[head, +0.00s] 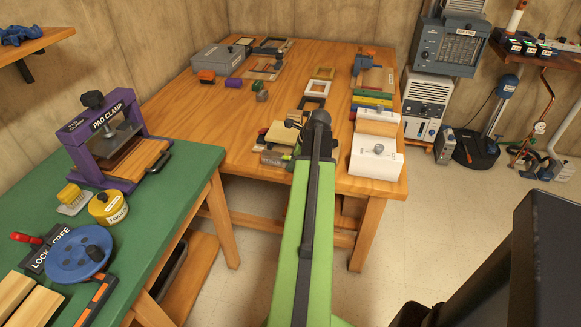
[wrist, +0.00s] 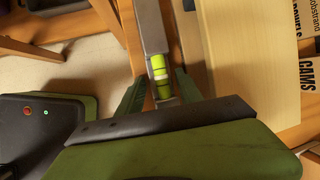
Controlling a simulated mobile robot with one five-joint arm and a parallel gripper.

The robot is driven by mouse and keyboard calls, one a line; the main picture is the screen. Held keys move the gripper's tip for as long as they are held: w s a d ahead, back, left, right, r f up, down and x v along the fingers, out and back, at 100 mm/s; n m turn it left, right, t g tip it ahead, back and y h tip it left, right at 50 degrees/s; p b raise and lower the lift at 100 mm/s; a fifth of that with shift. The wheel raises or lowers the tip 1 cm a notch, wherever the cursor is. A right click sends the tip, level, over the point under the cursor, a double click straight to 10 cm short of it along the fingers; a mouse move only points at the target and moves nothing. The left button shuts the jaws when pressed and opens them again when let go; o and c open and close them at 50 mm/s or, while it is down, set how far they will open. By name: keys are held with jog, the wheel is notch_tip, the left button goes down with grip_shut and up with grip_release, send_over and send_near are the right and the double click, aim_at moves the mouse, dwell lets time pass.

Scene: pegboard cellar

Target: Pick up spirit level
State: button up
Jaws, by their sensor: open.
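The spirit level (wrist: 152,35) shows in the wrist view as a narrow grey bar with a bright yellow-green vial. It runs from the top edge down to my gripper (wrist: 160,84). My gripper is open, with one green finger on each side of the level near the vial. I cannot tell whether either finger touches it. The near end of the level is hidden behind my gripper's body. In the head view my green arm reaches to the near edge of the wooden table, and I cannot make out the level or the fingers there.
The wooden table (head: 215,112) holds wooden blocks, frames and a grey box (head: 222,57). A white block (head: 377,158) stands right of my arm. A pale wooden board (wrist: 237,60) lies close right of the level. A green-topped bench (head: 150,215) stands at left.

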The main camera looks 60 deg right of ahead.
jog(key=shift+r, duration=0.1)
grip_shut()
jog(key=shift+r, duration=0.1)
